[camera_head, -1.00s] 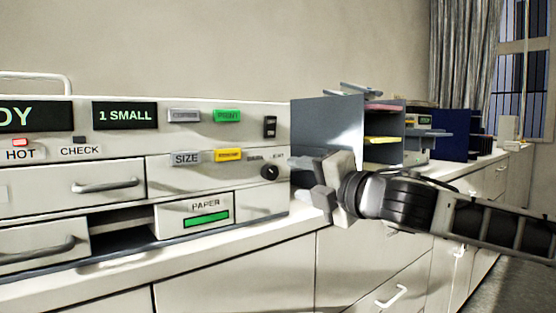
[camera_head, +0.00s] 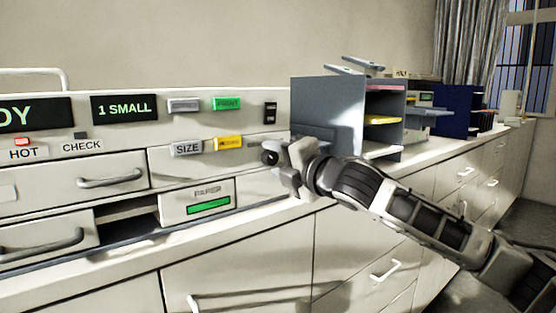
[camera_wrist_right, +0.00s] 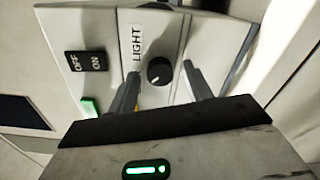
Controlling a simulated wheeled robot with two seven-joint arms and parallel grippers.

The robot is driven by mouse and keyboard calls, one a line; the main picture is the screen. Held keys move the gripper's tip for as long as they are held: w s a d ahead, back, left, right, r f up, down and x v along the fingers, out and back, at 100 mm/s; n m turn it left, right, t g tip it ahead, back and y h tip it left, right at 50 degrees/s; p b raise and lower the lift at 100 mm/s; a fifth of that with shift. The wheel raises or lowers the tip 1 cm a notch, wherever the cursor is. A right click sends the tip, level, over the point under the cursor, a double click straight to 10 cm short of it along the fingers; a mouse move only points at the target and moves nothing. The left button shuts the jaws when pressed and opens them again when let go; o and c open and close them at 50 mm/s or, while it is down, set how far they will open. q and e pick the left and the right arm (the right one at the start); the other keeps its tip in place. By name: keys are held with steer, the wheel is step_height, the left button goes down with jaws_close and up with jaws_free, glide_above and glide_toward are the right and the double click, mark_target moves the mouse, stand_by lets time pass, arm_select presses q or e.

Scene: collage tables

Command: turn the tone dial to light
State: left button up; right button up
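The tone dial (camera_head: 269,158) is a small round black knob on the light front panel of the machine. It also shows in the right wrist view (camera_wrist_right: 159,71), with the LIGHT label (camera_wrist_right: 136,48) beside it. A small pale mark shows on the knob. My right gripper (camera_head: 280,164) is at the panel, right beside the dial. In the wrist view its two fingers are apart, one on each side of the dial, with gaps between them and the knob. Whether the tips touch the panel, I cannot tell. My left gripper is out of view.
An OFF/ON rocker switch (camera_head: 270,112), a green PRINT button (camera_head: 227,104) and a yellow button (camera_head: 229,143) sit close by on the panel. A grey paper sorter (camera_head: 325,110) stands just right of the machine. Drawers with handles lie below the counter.

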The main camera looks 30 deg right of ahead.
steer(key=c, duration=0.9)
steer(key=shift+o, duration=0.2)
